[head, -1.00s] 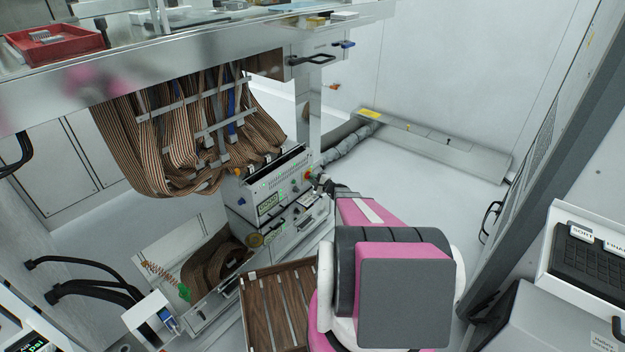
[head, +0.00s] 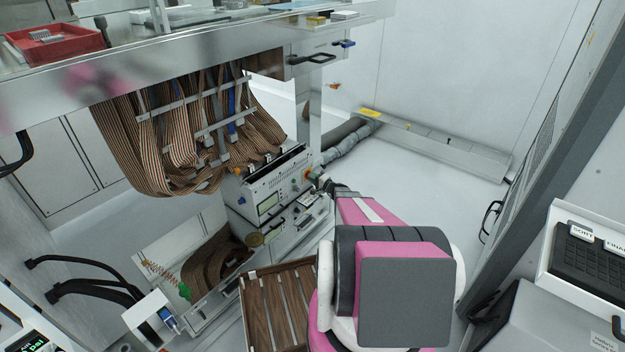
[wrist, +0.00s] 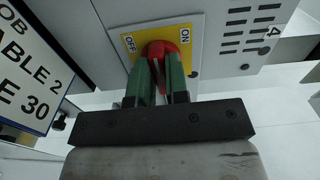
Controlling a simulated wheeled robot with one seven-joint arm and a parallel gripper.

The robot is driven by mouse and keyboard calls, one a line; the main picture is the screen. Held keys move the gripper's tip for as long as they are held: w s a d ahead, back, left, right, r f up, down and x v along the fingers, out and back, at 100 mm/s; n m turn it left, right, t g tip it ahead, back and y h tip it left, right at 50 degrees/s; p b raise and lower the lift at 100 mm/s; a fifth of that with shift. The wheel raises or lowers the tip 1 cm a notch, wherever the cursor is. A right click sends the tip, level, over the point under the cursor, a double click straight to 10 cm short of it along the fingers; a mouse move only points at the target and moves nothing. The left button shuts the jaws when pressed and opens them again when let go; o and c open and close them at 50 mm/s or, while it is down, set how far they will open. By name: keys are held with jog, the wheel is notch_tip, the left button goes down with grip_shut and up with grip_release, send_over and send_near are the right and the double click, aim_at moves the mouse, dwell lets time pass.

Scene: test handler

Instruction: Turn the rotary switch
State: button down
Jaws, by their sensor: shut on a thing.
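The rotary switch is a red knob (wrist: 160,47) on a yellow plate (wrist: 196,58) in the wrist view. The plate reads OFF at its left and ON at its right. My gripper (wrist: 160,72) has its two green fingers on either side of the knob's handle and is shut on it. The fingers hide part of the handle, so which label it points to is hard to tell. In the head view, my gripper (head: 322,181) is small at the right end of the instrument box (head: 276,188), and the knob is mostly hidden.
Striped ribbon cables (head: 190,140) hang from the bench (head: 200,52) above the box. A slatted wooden panel (head: 280,305) lies below, close to my arm. A grey post (head: 545,130) stands at right. The white floor (head: 420,190) behind my arm is mostly clear.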

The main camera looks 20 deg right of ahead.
jog(key=shift+s, duration=0.1)
jog(key=c, duration=1.1)
grip_release()
jog(key=v, duration=1)
jog(key=shift+s+d, duration=0.25)
jog(key=shift+s, duration=0.1)
